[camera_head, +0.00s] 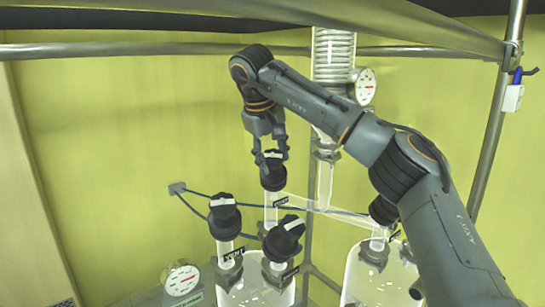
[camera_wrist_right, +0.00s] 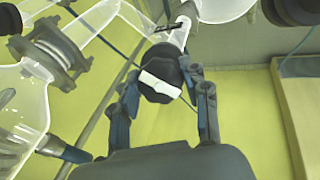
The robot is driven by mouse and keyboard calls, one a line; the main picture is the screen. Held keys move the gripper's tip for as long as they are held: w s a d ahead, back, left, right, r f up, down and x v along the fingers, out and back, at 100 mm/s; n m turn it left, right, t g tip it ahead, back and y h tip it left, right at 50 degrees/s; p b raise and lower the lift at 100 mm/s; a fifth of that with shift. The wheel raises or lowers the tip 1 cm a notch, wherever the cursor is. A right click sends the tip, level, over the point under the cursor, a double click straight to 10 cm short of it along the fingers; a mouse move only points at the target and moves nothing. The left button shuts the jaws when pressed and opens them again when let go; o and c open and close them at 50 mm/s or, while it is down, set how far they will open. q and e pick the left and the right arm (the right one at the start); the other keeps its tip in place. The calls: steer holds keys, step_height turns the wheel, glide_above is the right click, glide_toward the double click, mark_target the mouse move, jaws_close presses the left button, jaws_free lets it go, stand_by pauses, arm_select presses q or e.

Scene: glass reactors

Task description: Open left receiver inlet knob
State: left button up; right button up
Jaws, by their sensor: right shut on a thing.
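Several black knobs with white marks sit on glass necks in the head view. My right gripper (camera_head: 270,155) comes down from above onto the rear knob (camera_head: 272,176) of the left vessel, with its fingers at either side of the cap. In the right wrist view this knob (camera_wrist_right: 158,78) lies between the fingers of my right gripper (camera_wrist_right: 165,95), its white bar facing the camera. A left front knob (camera_head: 224,218) and a right front knob (camera_head: 285,236) stand nearer on the left glass vessel (camera_head: 255,290). My left gripper is not in view.
A second glass vessel (camera_head: 380,275) with a black knob (camera_head: 382,211) stands at the right, partly behind my right arm. A coiled glass condenser (camera_head: 333,55) and a round gauge (camera_head: 365,86) are behind. Metal rails (camera_head: 150,49) cross above; another gauge (camera_head: 182,279) is at lower left.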

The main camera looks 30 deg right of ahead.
steer(key=shift+f+n, duration=0.1)
steer(key=shift+n, duration=0.5)
steer(key=o, duration=1.2)
steer(key=shift+c, duration=0.2)
steer(key=v, duration=0.7)
steer(key=shift+a+r, duration=0.15)
steer(key=shift+r, duration=0.1)
